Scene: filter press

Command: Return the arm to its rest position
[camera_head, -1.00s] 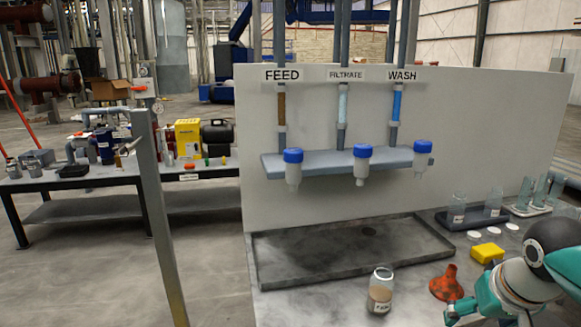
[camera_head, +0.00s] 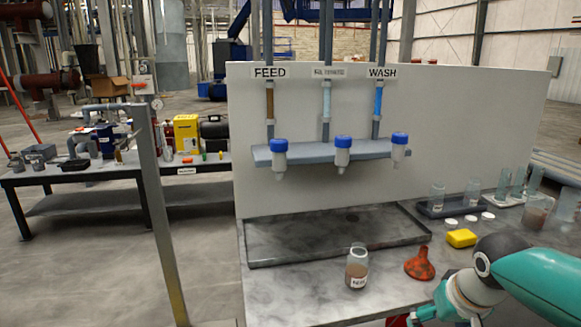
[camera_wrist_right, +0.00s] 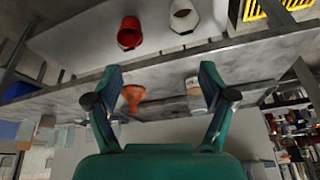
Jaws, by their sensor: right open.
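My right arm comes in at the lower right of the head view, with part of the hand low at the bottom edge. In the right wrist view my right gripper (camera_wrist_right: 160,72) is open, its two teal fingers wide apart with nothing between the tips. The orange-red funnel (camera_head: 420,264) stands on the bench, and it also shows in the right wrist view (camera_wrist_right: 133,97). A labelled glass jar (camera_head: 357,268) stands to the left of the funnel, with brownish contents. My left gripper is in neither view.
A grey tray (camera_head: 330,238) lies on the bench below several blue-capped bottles at the shelf (camera_head: 320,153). A yellow block (camera_head: 461,238), white lids and glassware stand at the right. The right wrist view shows a red cup (camera_wrist_right: 130,34) and a white cup (camera_wrist_right: 183,16).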

